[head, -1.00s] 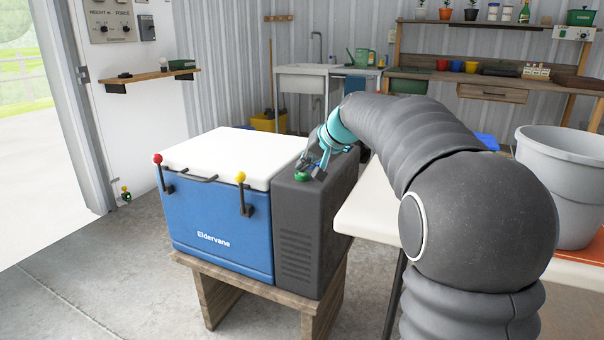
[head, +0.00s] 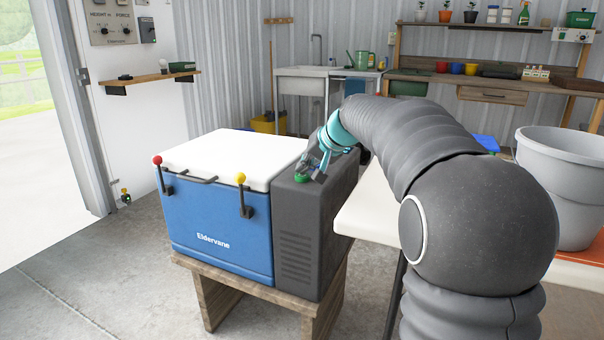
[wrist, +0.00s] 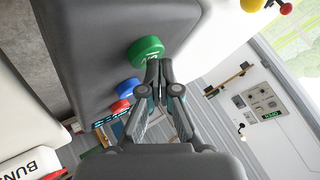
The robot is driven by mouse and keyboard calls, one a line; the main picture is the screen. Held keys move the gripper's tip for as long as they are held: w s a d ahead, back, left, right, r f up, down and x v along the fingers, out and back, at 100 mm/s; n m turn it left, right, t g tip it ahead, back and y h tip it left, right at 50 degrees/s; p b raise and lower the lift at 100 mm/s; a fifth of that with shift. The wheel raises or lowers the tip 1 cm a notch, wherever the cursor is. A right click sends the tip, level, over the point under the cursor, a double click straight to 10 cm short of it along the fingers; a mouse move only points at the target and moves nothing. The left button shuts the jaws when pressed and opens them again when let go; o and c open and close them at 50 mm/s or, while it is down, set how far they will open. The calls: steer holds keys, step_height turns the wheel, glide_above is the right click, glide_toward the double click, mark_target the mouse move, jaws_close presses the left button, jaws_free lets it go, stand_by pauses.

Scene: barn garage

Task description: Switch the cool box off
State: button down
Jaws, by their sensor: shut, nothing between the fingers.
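The cool box (head: 215,215) is blue with a white lid (head: 235,155), shut, and a dark grey side unit (head: 310,225). A green round knob (head: 301,178) sits on top of that unit; it also shows in the wrist view (wrist: 146,49). A blue knob (wrist: 128,88) and a red knob (wrist: 120,106) lie beyond it in the wrist view. My gripper (head: 316,173) is shut and empty, with its fingertips (wrist: 158,66) right beside the green knob. I cannot tell whether they touch it. No on or off marking is readable.
The box's front has a red-tipped lever (head: 157,160) and a yellow-tipped lever (head: 240,178). It stands on a wooden stand (head: 225,290). Open floor lies left.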

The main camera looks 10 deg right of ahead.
steer(key=shift+r, duration=0.15)
steer(key=shift+r+p, duration=2.05)
steer(key=shift+r, duration=0.95)
